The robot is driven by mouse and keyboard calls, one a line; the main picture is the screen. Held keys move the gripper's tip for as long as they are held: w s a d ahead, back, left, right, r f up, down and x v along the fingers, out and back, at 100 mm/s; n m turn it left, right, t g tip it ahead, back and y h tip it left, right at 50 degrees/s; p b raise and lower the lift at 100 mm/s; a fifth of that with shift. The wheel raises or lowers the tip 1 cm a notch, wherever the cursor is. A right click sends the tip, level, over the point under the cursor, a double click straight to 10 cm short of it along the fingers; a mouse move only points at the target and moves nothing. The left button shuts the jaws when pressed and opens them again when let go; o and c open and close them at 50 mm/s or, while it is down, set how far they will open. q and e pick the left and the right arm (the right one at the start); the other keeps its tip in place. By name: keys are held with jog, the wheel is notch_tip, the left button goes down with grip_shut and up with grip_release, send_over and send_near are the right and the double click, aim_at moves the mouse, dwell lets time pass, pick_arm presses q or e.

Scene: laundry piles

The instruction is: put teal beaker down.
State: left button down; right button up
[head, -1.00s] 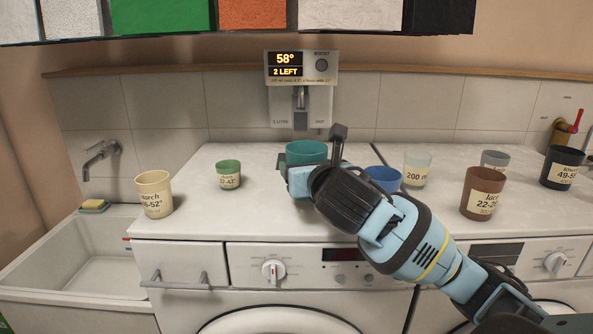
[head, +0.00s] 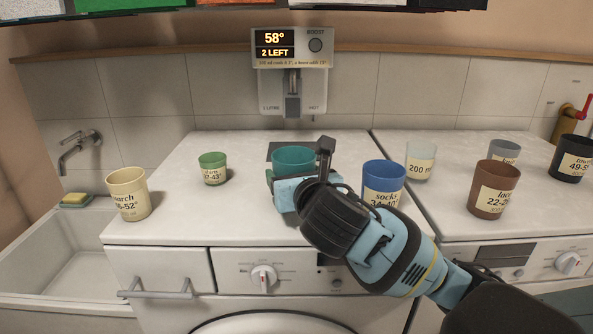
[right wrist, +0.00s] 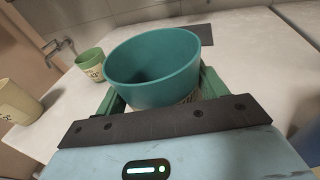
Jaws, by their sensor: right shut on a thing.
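The teal beaker (head: 295,160) is upright and open at the top, in front of the wall dispenser. My right gripper (head: 290,190) is shut on it, with the fingers on both sides of its body. In the right wrist view the teal beaker (right wrist: 155,70) sits between the green-looking fingers, and its rim shows whole. The gripper hides its base, so I cannot tell whether it touches the worktop (head: 240,215). My left gripper is not in view.
A dark square pad (head: 283,148) lies just behind the teal beaker. A green beaker (head: 212,168) and cream beaker (head: 128,193) stand left. A blue beaker (head: 383,180) stands close right, beside my arm; others stand farther right. Worktop between green and teal is clear.

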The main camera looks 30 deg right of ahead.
jog(key=shift+s+a+r, duration=0.1)
jog(key=shift+s+a, duration=0.15)
jog(key=o, duration=1)
jog(key=shift+o, duration=0.2)
